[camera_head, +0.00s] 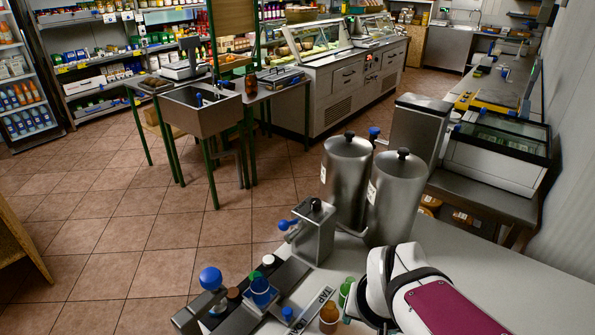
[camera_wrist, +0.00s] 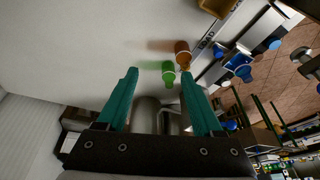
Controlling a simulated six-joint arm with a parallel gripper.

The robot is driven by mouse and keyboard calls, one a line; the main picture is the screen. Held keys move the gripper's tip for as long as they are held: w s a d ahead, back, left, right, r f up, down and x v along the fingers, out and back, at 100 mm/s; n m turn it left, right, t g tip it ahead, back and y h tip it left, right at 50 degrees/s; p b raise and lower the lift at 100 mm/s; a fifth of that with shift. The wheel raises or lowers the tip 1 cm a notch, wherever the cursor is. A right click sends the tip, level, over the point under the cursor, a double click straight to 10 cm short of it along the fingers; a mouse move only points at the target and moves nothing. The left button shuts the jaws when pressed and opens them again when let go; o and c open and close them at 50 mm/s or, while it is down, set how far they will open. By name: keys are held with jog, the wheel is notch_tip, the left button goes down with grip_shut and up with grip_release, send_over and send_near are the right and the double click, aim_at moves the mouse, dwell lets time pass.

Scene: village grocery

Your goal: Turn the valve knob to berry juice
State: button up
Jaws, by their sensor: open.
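A steel valve box (camera_head: 315,232) stands in front of two steel tanks (camera_head: 345,180) with black lid knobs. A blue knob (camera_head: 284,225) sticks out from its left side. Each tank bears a small white label, too small to read, so I cannot tell which setting is berry juice. My gripper's teal fingers (camera_wrist: 159,73) are open and empty in the wrist view, with the tanks (camera_wrist: 146,114) showing between them farther off. My white and maroon arm is at the lower right in the head view. It hides the fingers there. The knob appears apart from my gripper.
A steel sink (camera_head: 201,112) stands farther back. The counter on the right (camera_head: 520,295) is bare.

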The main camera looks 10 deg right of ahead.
jog(key=w+d+n+t+h, duration=0.1)
jog(key=w+d+t, duration=0.3)
jog(key=w, duration=0.5)
jog(key=w+d+n+t+h, duration=0.1)
jog(key=w+d+t, duration=0.1)
jog(key=w+d, duration=0.5)
jog(key=n+t+y, duration=0.5)
jog(key=n+y, duration=0.5)
jog(key=y, duration=0.3)
send_near(320, 206)
jog(key=x, duration=1.2)
jog(key=shift+s, duration=0.1)
grip_shut()
